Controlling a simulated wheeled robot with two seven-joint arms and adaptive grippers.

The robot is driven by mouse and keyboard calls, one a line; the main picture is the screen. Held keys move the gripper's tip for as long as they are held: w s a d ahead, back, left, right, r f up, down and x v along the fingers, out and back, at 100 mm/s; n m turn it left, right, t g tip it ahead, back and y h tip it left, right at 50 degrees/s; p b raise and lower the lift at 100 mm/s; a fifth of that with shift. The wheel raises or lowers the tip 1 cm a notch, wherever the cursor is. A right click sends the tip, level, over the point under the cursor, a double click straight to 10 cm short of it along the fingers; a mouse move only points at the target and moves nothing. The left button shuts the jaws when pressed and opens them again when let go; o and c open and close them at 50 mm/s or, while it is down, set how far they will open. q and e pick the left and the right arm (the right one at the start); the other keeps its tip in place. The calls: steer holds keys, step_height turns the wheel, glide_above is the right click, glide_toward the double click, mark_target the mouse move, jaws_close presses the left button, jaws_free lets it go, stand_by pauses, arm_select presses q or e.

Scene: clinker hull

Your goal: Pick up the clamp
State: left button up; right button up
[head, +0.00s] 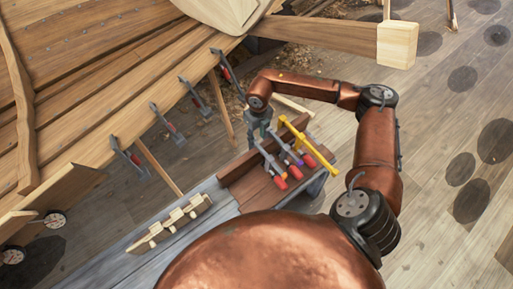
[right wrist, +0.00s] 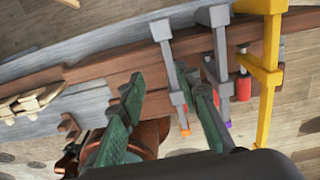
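A grey clamp with an orange part (right wrist: 168,62), a grey clamp with a purple part (right wrist: 220,50) and a yellow clamp (head: 308,140) show there. Red handles point toward the tray's near side. My left gripper is not in view.
Several more clamps (head: 168,122) hang along the edge of the plank hull (head: 90,70). A pale wooden rack (head: 170,222) lies on the grey bench (head: 110,265) left of the tray. A thick beam (head: 330,36) juts across behind the arm. Open floor lies at right.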

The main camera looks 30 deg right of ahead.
mark_target(260, 146)
steer(key=shift+d+f+b, duration=0.2)
steer(key=shift+d+f, duration=0.1)
steer(key=shift+f, duration=0.45)
steer(key=shift+d+f+b, duration=0.15)
steer(key=shift+d+f, duration=0.15)
steer(key=shift+f, duration=0.4)
steer(key=f, duration=0.1)
steer(key=f+b, duration=0.1)
steer(key=f, duration=0.2)
steer(key=shift+s+f, duration=0.15)
steer(key=shift+s, duration=0.2)
steer(key=shift+f, duration=0.25)
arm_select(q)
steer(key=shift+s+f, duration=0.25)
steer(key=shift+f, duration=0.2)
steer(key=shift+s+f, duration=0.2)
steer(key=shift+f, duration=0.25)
arm_select(e)
steer(key=shift+r, duration=0.1)
steer(key=shift+c, duration=0.5)
jaws_close()
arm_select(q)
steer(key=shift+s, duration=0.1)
arm_select(e)
steer(key=shift+w, duration=0.1)
